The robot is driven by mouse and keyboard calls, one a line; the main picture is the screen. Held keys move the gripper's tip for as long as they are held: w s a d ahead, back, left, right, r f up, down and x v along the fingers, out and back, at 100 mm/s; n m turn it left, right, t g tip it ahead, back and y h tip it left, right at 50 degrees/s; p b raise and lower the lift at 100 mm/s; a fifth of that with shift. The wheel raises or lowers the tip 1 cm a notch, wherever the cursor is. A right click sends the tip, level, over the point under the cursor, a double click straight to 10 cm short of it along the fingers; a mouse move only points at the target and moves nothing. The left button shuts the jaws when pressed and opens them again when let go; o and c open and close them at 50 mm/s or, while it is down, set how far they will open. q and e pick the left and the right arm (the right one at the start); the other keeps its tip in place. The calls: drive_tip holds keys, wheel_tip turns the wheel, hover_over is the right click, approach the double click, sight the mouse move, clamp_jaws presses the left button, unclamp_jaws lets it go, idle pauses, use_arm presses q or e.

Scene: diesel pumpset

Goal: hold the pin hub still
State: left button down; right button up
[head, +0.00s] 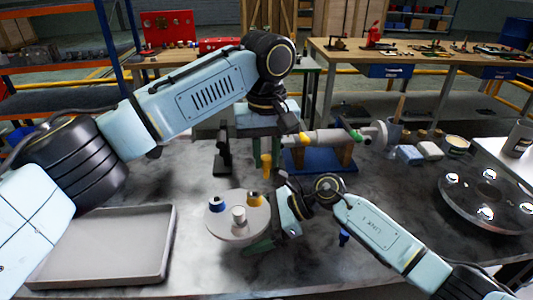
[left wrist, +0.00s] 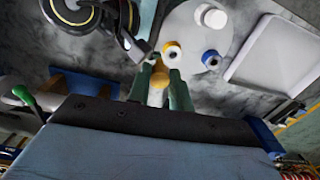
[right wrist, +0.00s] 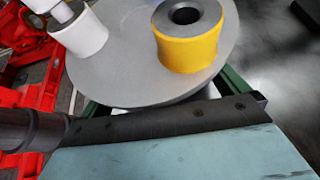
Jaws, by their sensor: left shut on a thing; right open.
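The pin hub (head: 227,228) is a round grey disc at the front middle of the bench. It carries a blue-ringed bush (head: 216,204), a pale bush (head: 238,215) and a yellow bush (head: 254,199). My left gripper (head: 266,160) hangs behind the disc, pointing down, shut on a yellow piece (left wrist: 158,76), apart from the hub. My right gripper (head: 262,246) is open at the disc's right edge. In the right wrist view its green fingers (right wrist: 165,104) reach beneath the disc (right wrist: 120,75), on either side of a pale part; contact is hidden.
An empty grey tray (head: 105,245) lies at the left front. A shaft assembly on a blue base (head: 318,162) stands behind. Small cups and blocks (head: 428,150) and a large metal flange (head: 487,197) are at the right. Bare bench shows between tray and hub.

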drive_tip(key=shift+r, duration=0.1)
drive_tip(key=c, duration=0.7)
clamp_jaws()
idle(0.6)
idle(0.5)
